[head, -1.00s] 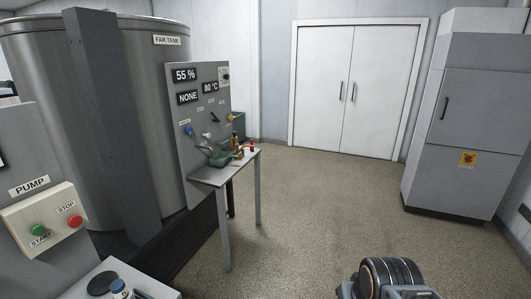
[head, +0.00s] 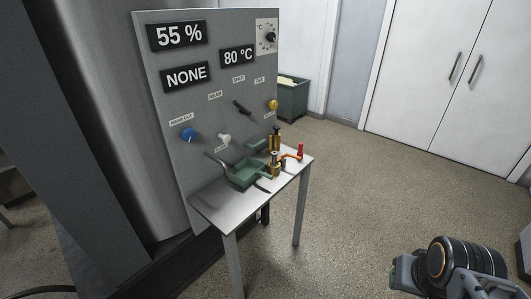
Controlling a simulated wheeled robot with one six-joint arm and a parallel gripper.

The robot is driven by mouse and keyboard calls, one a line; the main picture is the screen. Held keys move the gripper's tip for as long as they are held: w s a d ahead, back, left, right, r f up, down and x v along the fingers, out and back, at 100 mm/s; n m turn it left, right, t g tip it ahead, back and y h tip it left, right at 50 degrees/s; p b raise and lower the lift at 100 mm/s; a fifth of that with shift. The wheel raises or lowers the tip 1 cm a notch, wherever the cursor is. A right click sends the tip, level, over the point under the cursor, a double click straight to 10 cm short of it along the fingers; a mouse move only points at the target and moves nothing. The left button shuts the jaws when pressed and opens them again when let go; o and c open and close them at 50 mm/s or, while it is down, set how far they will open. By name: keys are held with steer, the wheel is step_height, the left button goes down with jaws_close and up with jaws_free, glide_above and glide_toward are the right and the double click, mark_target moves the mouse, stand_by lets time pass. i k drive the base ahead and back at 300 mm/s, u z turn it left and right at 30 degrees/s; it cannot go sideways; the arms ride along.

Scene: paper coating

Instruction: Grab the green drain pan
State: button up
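The green drain pan (head: 242,176) sits on a small grey side table (head: 222,205) in front of the control panel. It is a shallow dark green tray, and a handle-like part seems to stick out toward the right. Small brass and red fittings stand close to its right side. Part of my arm shows at the bottom right, well apart from the table. The fingers of my gripper cannot be seen, and nothing touches the pan.
The control panel (head: 207,90) has displays, a blue knob (head: 188,134) and a yellow knob (head: 272,104) above the table. Brass fittings (head: 274,160) and a red-handled part (head: 300,150) crowd the table's right end. A green bin (head: 292,100) stands behind. Floor (head: 345,200) right of the table is clear.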

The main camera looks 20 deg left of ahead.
mark_target(247, 171)
steer(key=i, duration=1.8)
steer(key=u, duration=4.2)
